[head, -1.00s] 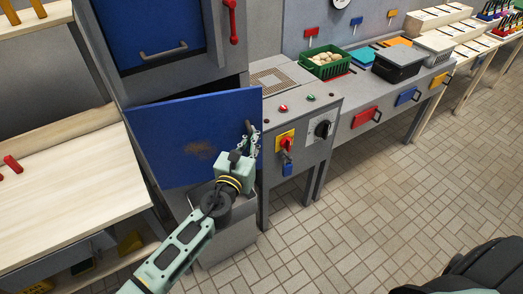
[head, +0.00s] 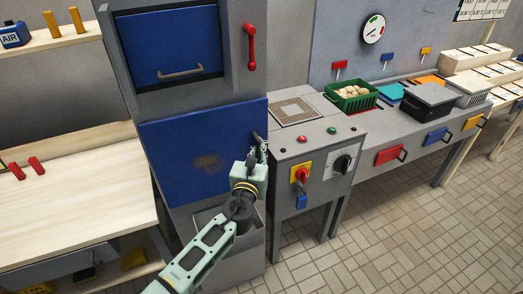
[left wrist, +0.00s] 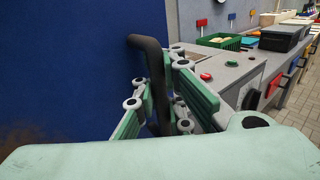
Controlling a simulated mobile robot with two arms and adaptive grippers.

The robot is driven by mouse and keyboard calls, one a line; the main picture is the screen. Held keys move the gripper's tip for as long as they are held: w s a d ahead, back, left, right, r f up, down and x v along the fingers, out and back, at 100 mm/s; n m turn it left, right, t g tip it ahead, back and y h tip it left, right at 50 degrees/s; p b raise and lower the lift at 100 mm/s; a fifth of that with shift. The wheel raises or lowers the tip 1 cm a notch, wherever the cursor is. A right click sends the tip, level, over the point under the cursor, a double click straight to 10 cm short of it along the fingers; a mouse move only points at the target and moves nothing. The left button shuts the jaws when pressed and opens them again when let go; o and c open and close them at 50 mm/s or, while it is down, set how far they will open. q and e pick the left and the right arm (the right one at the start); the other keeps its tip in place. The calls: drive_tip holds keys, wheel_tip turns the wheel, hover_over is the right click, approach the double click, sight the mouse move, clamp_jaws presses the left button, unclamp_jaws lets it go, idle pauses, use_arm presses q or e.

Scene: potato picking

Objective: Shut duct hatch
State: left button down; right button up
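The duct hatch (head: 190,150) is a blue panel with a brown smudge, low on the grey duct cabinet. In the head view it lies about flush with the cabinet front; any small gap at its edge cannot be told. Its dark bar handle (left wrist: 148,44) is at the hatch's right edge. My left gripper (head: 258,153) is at this handle, with green fingers (left wrist: 163,105) on both sides of the bar, and appears shut on it. The blue hatch also fills the left of the left wrist view (left wrist: 60,70). My right gripper is not in view.
A second blue door (head: 170,40) with a grey handle is above the hatch, beside a red lever (head: 250,45). A control cabinet (head: 320,165) with knobs stands close on the right. A wooden bench (head: 75,200) is on the left. Tiled floor is free at the lower right.

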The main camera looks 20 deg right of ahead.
use_arm(q)
drive_tip(key=c, duration=1.9)
unclamp_jaws()
drive_tip(key=shift+w+a+f, duration=0.15)
drive_tip(key=shift+w+a, duration=0.05)
drive_tip(key=shift+a, duration=0.45)
drive_tip(key=shift+o, duration=0.4)
drive_tip(key=shift+d, duration=0.1)
drive_tip(key=shift+s+d, duration=0.15)
drive_tip(key=shift+s, duration=0.1)
drive_tip(key=v, duration=1.1)
drive_tip(key=shift+s+a, duration=0.25)
drive_tip(key=shift+s, duration=0.05)
drive_tip(key=shift+a+n, duration=0.1)
drive_tip(key=shift+n, duration=0.2)
